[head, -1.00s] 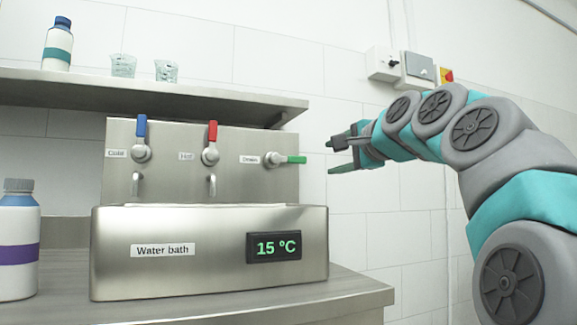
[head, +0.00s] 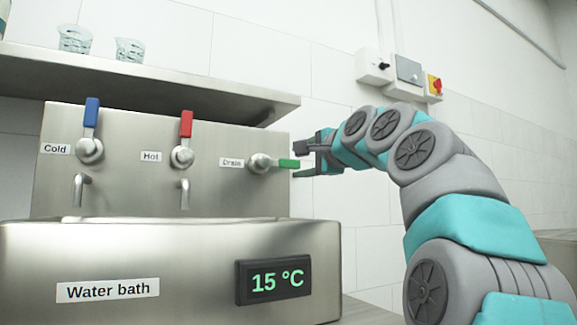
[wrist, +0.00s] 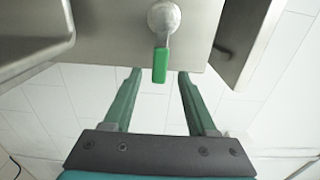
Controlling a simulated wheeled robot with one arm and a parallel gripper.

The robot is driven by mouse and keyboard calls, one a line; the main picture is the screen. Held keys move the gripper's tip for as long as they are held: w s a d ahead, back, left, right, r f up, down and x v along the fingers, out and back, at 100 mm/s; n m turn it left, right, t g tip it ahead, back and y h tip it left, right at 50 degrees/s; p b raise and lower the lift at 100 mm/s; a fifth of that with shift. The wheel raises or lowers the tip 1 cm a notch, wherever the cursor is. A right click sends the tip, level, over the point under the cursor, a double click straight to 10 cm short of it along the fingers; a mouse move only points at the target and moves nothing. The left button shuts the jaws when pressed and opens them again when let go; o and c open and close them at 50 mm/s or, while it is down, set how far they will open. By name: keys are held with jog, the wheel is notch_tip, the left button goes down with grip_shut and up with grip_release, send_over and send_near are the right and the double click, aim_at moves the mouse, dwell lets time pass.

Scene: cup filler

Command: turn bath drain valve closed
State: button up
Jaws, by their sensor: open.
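The drain valve has a green lever (head: 288,163) that points right, horizontally, from its round metal hub (head: 260,162) beside the "Drain" label. The lever also shows in the wrist view (wrist: 160,66), its free end facing my gripper. My gripper (head: 298,161) is open and stands just right of the lever's tip. In the wrist view the two green fingers (wrist: 158,74) are spread, with the lever's end lined up between their tips. No contact between fingers and lever can be made out.
The cold valve's blue lever (head: 91,111) and the hot valve's red lever (head: 186,123) point up. The water bath (head: 190,262) reads 15 °C. A shelf (head: 150,85) with beakers overhangs the valve panel. The wall to the right holds a switch box (head: 409,70).

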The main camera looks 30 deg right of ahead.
aim_at(291, 164)
jog(key=w, duration=0.4)
jog(key=shift+w, duration=0.8)
grip_shut()
dwell(0.9)
